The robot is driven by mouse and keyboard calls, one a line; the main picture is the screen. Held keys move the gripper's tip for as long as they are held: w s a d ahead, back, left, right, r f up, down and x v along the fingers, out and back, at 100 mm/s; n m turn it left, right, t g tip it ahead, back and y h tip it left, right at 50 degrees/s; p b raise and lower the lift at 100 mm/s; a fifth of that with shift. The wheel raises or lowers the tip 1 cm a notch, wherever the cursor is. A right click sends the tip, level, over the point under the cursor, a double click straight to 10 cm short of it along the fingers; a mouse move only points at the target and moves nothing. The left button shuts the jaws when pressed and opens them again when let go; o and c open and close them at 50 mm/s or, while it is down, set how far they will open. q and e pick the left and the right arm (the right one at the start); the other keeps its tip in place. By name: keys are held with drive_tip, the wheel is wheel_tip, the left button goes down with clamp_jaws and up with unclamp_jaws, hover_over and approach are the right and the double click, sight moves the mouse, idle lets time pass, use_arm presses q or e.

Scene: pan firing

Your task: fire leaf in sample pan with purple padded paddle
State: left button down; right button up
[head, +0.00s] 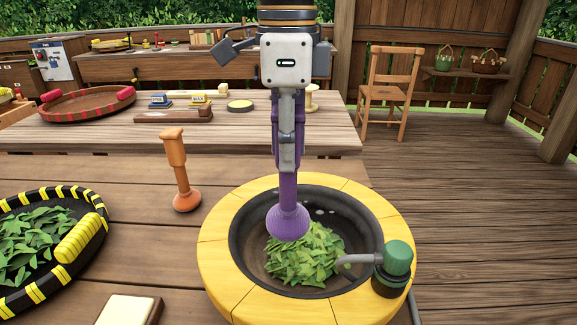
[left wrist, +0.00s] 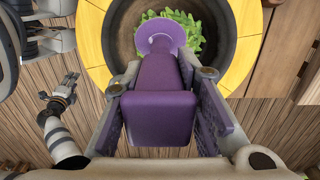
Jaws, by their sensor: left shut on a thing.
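My left gripper (head: 288,160) comes down from the top of the head view. It is shut on the handle of the purple padded paddle (head: 288,222), which hangs upright with its round pad downward. The paddle fills the middle of the left wrist view (left wrist: 162,95). The pad is over the back left part of the green leaf (head: 306,254); I cannot tell whether it touches. The leaf lies heaped in the dark sample pan (head: 340,215), set in a yellow ring (head: 228,262). A grey jointed part, perhaps my right gripper (left wrist: 60,92), shows small at the left in the wrist view.
An orange paddle (head: 178,172) stands left of the pan. A black and yellow tray (head: 92,275) of leaves is at far left. A green-capped fixture with a grey spout (head: 397,258) sits at the ring's right. Open floor lies to the right.

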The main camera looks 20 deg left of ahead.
use_arm(q)
drive_tip(key=shift+r, duration=1.75)
drive_tip(key=c, duration=2)
unclamp_jaws()
clamp_jaws()
drive_tip(key=shift+w+d, duration=0.1)
